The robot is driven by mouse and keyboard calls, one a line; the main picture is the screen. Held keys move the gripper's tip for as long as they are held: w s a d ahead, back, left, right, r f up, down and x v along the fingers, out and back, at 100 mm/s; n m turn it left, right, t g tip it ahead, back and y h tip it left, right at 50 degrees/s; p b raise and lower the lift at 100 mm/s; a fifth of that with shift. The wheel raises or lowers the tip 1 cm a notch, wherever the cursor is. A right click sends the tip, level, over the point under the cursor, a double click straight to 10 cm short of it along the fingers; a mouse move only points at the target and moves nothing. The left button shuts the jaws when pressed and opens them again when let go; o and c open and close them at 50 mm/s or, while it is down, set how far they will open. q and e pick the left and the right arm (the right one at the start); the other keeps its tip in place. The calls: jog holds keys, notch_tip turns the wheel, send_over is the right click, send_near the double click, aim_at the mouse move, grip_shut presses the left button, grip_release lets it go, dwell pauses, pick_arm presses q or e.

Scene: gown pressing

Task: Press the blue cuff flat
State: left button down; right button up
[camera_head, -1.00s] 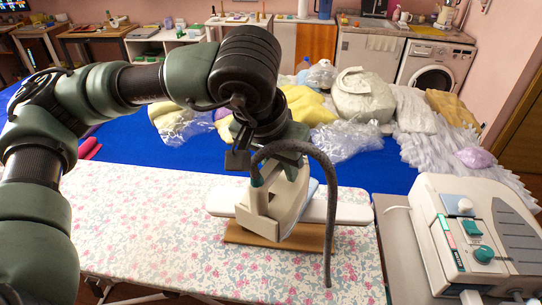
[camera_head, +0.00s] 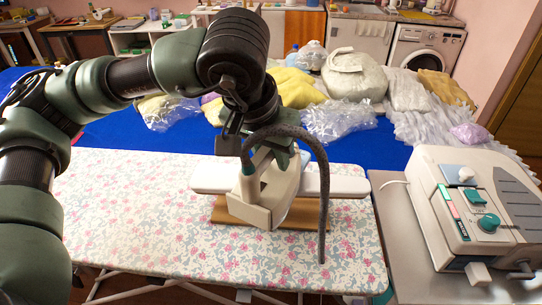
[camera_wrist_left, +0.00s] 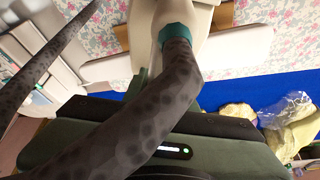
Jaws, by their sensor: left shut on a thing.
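My left gripper (camera_head: 268,152) is shut on the handle of a cream steam iron (camera_head: 268,205). A dark hose runs from the iron's teal collar. The iron is over the white sleeve board (camera_head: 347,181), which stands on a brown base (camera_head: 308,214). I cannot tell whether its soleplate touches the board. In the left wrist view the hose crosses in front of the iron (camera_wrist_left: 205,15). My right gripper is not in view.
The flowered ironing board (camera_head: 150,220) has free room left of the sleeve board. A beige steam station (camera_head: 450,215) stands at the right. Behind is a blue-covered table (camera_head: 110,130) with plastic bags (camera_head: 340,121) and folded cloths.

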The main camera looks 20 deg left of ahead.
pick_arm(q)
jog(key=w, duration=0.5)
jog(key=w+d, duration=0.1)
jog(key=w, duration=0.2)
jog(key=shift+w+r, duration=0.15)
jog(key=shift+r, duration=0.2)
jog(key=shift+w+d, duration=0.1)
jog(key=shift+w, duration=0.7)
jog(key=shift+f, duration=0.35)
jog(key=shift+f+b, duration=0.4)
jog(key=shift+b, duration=0.15)
jog(key=shift+s+b, duration=0.5)
jog(key=shift+s, duration=0.55)
jog(key=shift+s+a+b, duration=0.15)
jog(key=shift+s+b, duration=0.05)
jog(key=shift+s, duration=0.55)
jog(key=shift+s+a+b, duration=0.15)
jog(key=shift+s+b, duration=0.05)
jog(key=shift+s, duration=0.5)
